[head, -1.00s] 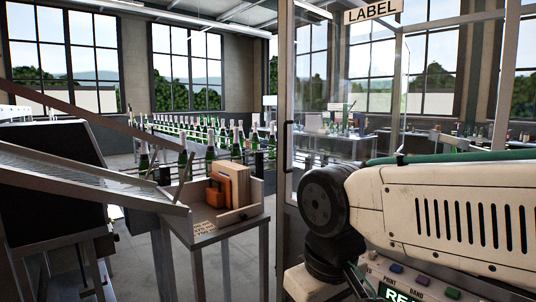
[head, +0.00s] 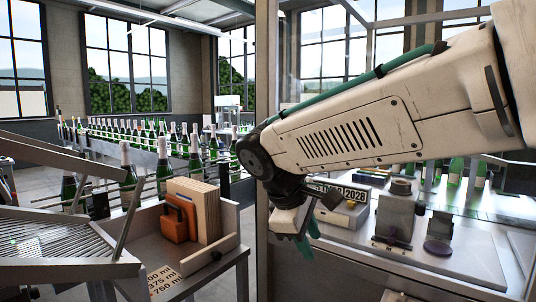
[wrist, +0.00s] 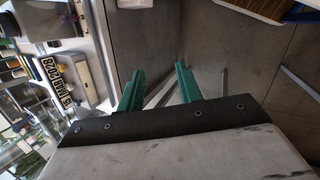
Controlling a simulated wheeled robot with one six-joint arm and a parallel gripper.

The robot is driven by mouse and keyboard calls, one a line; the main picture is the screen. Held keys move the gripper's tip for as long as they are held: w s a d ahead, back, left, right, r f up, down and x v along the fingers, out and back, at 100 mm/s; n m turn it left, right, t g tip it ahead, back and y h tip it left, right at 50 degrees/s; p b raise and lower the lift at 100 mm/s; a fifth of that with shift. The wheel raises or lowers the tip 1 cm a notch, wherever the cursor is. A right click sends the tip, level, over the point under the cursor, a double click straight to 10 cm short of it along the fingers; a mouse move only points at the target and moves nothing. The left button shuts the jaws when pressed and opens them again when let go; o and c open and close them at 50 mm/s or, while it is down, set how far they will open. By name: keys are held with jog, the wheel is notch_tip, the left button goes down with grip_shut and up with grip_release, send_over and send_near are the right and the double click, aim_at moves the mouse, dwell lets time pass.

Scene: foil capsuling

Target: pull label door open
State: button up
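The label station's glass enclosure fills the right half of the head view, with a tall metal upright (head: 266,70) at its left edge. I cannot tell which parts are the door or how far it stands open; no handle shows clearly. My gripper (head: 307,232) hangs below my wrist, just right of this upright and in front of the station's inside. In the wrist view my gripper (wrist: 158,70) has its two green fingers apart. Grey floor and a thin pale bar show between and beyond them, and nothing is clearly held.
A date plate (wrist: 57,78) reading 15 MAR 2028 lies left of the fingers in the wrist view. A side table (head: 205,262) with an orange block (head: 178,220) and wooden boards (head: 204,205) stands left of the upright. Bottles line a conveyor behind.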

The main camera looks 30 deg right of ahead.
jog(key=w+d+r+n+t+h, duration=0.1)
jog(key=w+d+r+n+h, duration=0.25)
jog(key=w, duration=0.75)
jog(key=w+d+r+n+t+h, duration=0.1)
jog(key=w+r+n+h, duration=0.35)
jog(key=w, duration=0.65)
jog(key=w+d+r+n+h, duration=0.2)
jog(key=w+n+h, duration=0.3)
jog(key=w, duration=0.6)
jog(key=w+d+n, duration=0.1)
jog(key=d, duration=0.6)
jog(key=shift+w+d+f+t+y, duration=0.2)
jog(key=shift+w+t+y, duration=0.1)
jog(key=shift+w, duration=0.1)
grip_shut()
